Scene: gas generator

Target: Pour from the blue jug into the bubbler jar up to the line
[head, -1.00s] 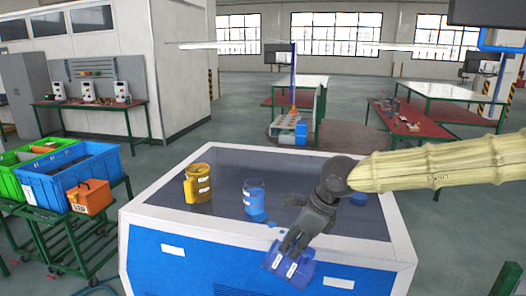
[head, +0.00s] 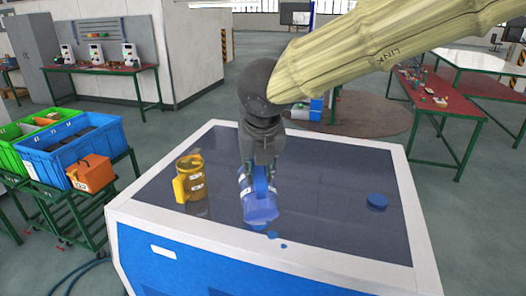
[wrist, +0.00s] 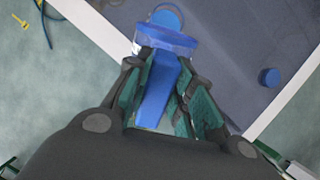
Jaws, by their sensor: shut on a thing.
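The translucent blue jug (head: 260,205) with white labels is in my gripper (head: 261,172), over the middle of the dark tabletop. The wrist view shows the fingers (wrist: 162,95) shut around its blue handle (wrist: 158,92). The jug's blue rim (wrist: 168,40) lies just beyond the fingertips. Its exact tilt is hard to tell. The bubbler jar cannot be made out clearly in the current head view; the jug and gripper cover that area. Its line and liquid level do not show.
A yellow jug (head: 190,177) stands left on the white-rimmed table (head: 420,225). Small blue spots (head: 272,235) mark the tabletop near the front. Crates on a cart (head: 75,150) stand left of the table.

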